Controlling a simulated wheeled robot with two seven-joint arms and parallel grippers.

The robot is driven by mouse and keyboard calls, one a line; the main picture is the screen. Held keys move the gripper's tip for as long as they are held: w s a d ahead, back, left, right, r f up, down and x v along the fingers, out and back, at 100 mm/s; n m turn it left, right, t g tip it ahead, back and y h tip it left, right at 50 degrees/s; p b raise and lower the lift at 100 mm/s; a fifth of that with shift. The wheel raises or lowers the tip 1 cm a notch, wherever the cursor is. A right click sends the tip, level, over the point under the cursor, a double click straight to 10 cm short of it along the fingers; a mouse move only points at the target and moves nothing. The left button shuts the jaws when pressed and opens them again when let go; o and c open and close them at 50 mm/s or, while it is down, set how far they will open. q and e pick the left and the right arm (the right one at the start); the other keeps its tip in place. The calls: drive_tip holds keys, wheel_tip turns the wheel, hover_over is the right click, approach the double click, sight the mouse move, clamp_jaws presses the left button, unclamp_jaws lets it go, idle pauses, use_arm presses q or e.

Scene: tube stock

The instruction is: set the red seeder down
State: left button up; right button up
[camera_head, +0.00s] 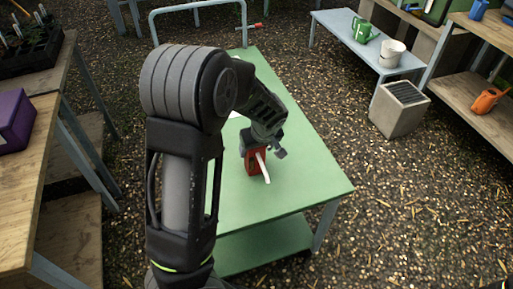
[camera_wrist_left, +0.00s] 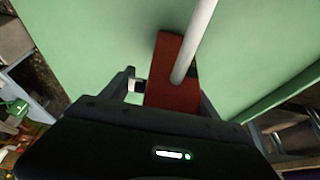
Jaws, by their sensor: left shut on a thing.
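The red seeder (camera_head: 252,165) is a small red block with a white rod sticking out. It is at my left gripper, over the green table (camera_head: 309,178). My left gripper (camera_head: 262,155) reaches down from the left arm and is shut on the seeder. In the left wrist view the red seeder (camera_wrist_left: 172,92) sits between the fingers, with its pale rod slanting up and right. Whether the seeder touches the tabletop I cannot tell. My right gripper is not in view.
The green table is mostly bare; a white sheet (camera_head: 236,114) lies partly hidden behind my arm. A wooden bench with a purple box (camera_head: 14,121) stands at left. A bench with a green watering can (camera_head: 364,32) and white pots (camera_head: 391,54) stands back right, near a grey bin (camera_head: 399,108).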

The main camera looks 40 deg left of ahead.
use_arm(q)
drive_tip(key=o, duration=1.7)
drive_tip(key=shift+f, duration=0.1)
drive_tip(key=shift+o, duration=0.2)
drive_tip(key=v, duration=1.2)
